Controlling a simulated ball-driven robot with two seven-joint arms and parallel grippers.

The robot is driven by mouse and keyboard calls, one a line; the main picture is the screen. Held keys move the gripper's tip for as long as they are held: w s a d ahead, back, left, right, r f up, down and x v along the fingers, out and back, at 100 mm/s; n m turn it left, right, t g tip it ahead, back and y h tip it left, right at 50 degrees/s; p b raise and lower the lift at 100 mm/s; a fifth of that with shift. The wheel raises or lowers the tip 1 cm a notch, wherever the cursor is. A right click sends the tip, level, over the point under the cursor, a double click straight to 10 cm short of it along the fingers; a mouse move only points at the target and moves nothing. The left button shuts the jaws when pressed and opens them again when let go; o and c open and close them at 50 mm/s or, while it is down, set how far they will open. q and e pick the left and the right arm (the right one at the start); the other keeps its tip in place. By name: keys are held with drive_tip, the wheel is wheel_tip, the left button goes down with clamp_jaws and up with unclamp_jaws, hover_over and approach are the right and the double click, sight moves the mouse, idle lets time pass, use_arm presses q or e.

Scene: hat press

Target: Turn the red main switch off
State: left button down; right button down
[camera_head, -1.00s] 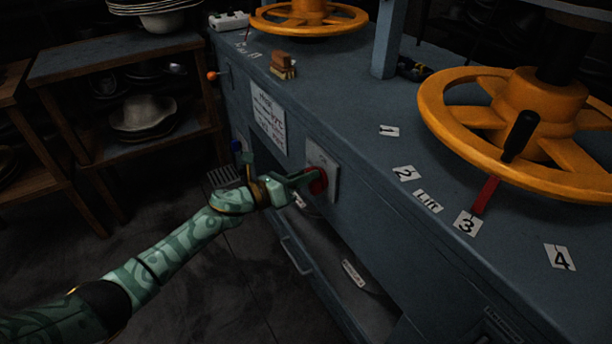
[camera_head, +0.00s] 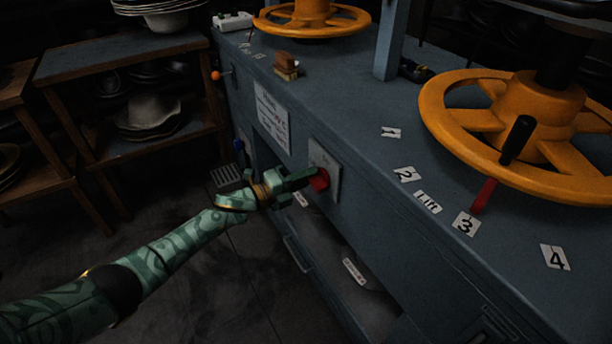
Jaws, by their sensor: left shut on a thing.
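The red main switch (camera_head: 320,181) sits on a pale plate (camera_head: 324,158) on the front face of the blue-grey press bench. My left gripper (camera_head: 308,183) reaches in from the lower left, at the switch. It is shut on the red switch, with its green fingers on either side of the knob. The fingers cover part of the switch, so its exact turned position is hard to read. My right gripper does not show.
Orange handwheels stand on the bench top (camera_head: 345,100); the large one (camera_head: 455,140) is at the right. A printed sign (camera_head: 271,117) is on the front face, left of the switch. Wooden shelves (camera_head: 120,60) with hats stand at the left. An open compartment (camera_head: 335,245) lies below the switch.

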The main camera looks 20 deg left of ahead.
use_arm(q)
drive_tip(key=shift+f+n, duration=0.3)
drive_tip(key=shift+n, duration=0.9)
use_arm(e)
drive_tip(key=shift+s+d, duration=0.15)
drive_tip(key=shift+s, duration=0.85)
use_arm(q)
drive_tip(key=c, duration=1.3)
unclamp_jaws()
drive_tip(key=shift+a, duration=0.1)
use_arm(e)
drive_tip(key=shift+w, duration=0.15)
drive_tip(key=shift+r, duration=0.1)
use_arm(q)
drive_tip(key=p+v, duration=0.4)
drive_tip(key=v, duration=1.2)
drive_tip(key=shift+s+a+p, duration=0.1)
drive_tip(key=shift+s+p, duration=0.05)
drive_tip(key=shift+p, duration=0.25)
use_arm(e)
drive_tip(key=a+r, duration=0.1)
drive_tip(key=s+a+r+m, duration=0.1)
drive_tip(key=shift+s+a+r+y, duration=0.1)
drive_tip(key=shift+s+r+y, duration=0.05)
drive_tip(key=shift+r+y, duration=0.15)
use_arm(q)
drive_tip(key=shift+f, duration=0.1)
